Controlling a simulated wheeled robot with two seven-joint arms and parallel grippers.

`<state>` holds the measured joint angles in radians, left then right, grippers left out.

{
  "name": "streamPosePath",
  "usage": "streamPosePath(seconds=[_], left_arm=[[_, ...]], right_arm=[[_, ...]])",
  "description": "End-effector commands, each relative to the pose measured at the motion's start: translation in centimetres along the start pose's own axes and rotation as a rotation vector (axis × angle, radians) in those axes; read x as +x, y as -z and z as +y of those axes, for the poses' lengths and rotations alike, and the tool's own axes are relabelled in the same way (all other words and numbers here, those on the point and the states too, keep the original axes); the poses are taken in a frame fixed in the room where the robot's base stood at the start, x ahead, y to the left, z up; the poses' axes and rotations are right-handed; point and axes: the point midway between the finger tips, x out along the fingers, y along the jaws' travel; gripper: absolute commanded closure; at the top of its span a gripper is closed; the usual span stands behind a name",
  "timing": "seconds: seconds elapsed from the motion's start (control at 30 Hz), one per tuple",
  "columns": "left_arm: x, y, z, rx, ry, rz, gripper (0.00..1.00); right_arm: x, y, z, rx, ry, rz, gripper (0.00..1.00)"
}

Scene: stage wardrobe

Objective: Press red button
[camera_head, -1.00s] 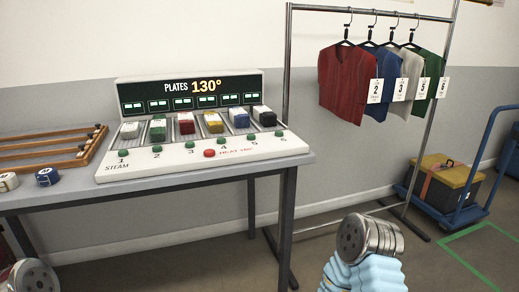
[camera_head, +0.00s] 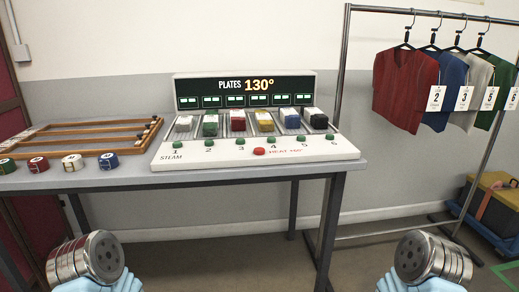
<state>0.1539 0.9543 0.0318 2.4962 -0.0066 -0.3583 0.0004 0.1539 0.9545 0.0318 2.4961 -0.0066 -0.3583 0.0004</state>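The red button (camera_head: 259,151) sits on the front slope of a white control console (camera_head: 200,154), which stands on a grey table. Red lettering is beside it, and a row of green buttons (camera_head: 240,141) numbered 1 to 6 runs just behind it. A dark display on the console reads "PLATES 130°". My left arm's end shows at the lower left and my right arm's end at the lower right. Both are in front of the table, well apart from the console. The fingers of both grippers are not visible, so I cannot tell their state.
The grey table (camera_head: 110,180) also holds a wooden rack (camera_head: 85,139) and several round coloured tokens (camera_head: 73,162) at left. A clothes rail (camera_head: 338,60) with vests (camera_head: 405,88) stands at right. A yellow-lidded case (camera_head: 495,190) is at far right.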

Motion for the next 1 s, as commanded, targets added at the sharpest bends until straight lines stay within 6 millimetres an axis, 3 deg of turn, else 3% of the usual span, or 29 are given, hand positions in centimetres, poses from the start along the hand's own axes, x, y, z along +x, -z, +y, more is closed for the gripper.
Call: streamPosePath(seconds=[0.07, 0.6, 1.0], left_arm=[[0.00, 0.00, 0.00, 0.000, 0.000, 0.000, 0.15], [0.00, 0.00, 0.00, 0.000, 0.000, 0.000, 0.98], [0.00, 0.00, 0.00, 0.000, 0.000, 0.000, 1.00]], right_arm=[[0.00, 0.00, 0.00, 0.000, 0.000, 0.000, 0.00], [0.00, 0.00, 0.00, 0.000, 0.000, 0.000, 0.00], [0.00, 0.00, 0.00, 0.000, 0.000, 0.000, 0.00]])
